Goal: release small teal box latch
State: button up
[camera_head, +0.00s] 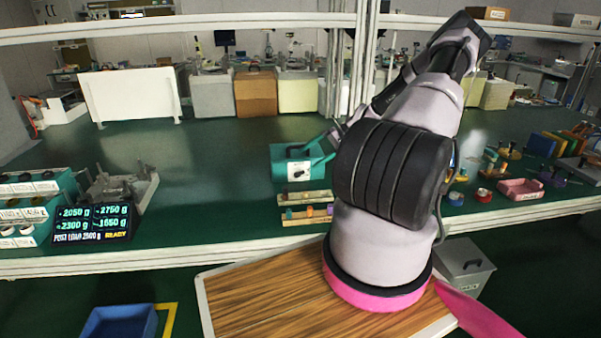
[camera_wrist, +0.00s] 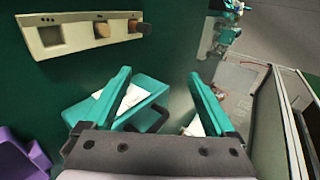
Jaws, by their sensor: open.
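The small teal box (camera_head: 283,168) stands on the green bench in the head view, left of my arm. A white plate with a dark latch (camera_head: 298,171) is on its front. In the wrist view, part of the teal box (camera_wrist: 150,87) shows between and below my fingers, with a white patch and a dark curved part near it. My gripper (camera_wrist: 160,74) has two teal fingers spread wide apart with nothing between the tips. I cannot tell whether a finger touches the box.
A pale rack with pegs (camera_wrist: 88,34) lies beside the box, and a purple bin (camera_wrist: 18,155) is at lower left in the wrist view. A weight display (camera_head: 94,223) and teal racks stand at the left. The green bench (camera_head: 225,150) left of the box is clear.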

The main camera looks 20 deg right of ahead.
jog(key=s+a+r+g+h, duration=0.1)
jog(key=s+a+r+h, duration=0.2)
jog(key=r, duration=0.5)
jog(key=s+a+r+n+h, duration=0.1)
jog(key=s+a+r+h, duration=0.15)
jog(key=a+r, duration=0.4)
jog(key=s+a+r+g+h, duration=0.1)
jog(key=s+a+r+h, duration=0.15)
jog(key=r, duration=0.75)
jog(key=s+a+r+m+t, duration=0.1)
jog(key=s+a+r+t, duration=0.45)
jog(key=s+r, duration=0.85)
jog(key=n+g+h, duration=0.1)
jog(key=g+h, duration=0.3)
jog(key=h, duration=0.2)
send_over(299, 173)
jog(key=s+a, duration=0.4)
notch_tip(299, 173, down, 40)
jog(key=r, duration=0.1)
jog(key=shift+t, duration=0.25)
jog(key=x, duration=1)
jog(key=shift+w+d+f, duration=0.2)
jog(key=shift+w, duration=0.1)
